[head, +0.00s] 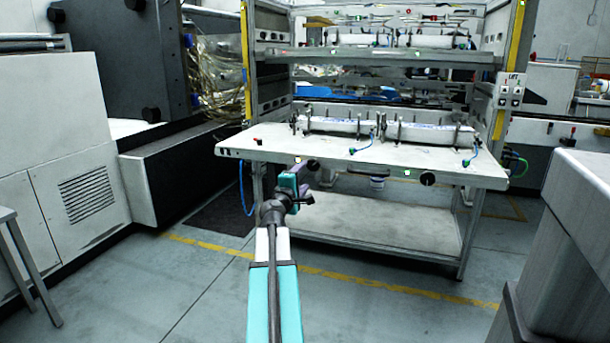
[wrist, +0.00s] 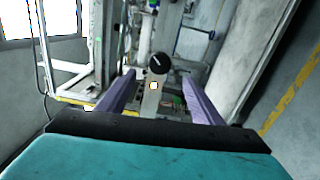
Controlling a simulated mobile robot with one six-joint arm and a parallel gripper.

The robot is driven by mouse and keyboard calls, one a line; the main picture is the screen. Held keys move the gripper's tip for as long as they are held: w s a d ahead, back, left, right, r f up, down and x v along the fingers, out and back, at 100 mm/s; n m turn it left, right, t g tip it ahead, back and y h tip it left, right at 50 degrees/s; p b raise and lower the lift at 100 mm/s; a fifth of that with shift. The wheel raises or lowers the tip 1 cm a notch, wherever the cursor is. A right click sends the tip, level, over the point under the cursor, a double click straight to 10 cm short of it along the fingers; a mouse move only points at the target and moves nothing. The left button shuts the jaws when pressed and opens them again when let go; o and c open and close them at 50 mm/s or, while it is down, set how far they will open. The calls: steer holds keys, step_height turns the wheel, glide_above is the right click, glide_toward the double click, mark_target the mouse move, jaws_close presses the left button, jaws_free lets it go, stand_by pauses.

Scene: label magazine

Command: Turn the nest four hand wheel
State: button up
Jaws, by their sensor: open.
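A round black hand wheel (head: 312,165) sits on the front edge of the white table, at left of centre in the head view. It also shows in the wrist view (wrist: 157,63) as a black disc with a pale line, ahead of and between the finger tips. A second black hand wheel (head: 427,179) is further right on the same edge. No readable label shows which is nest four. My gripper (head: 301,172) is close to the left wheel and partly hidden by my arm. In the wrist view its two purple fingers (wrist: 158,82) are spread apart with nothing held.
The white table (head: 250,150) carries long white units (head: 335,125) with blue cables. A grey cabinet (head: 570,240) stands at right. The floor in front is clear.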

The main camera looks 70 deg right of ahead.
steer(key=shift+s+a, duration=0.1)
steer(key=shift+a, duration=1.6)
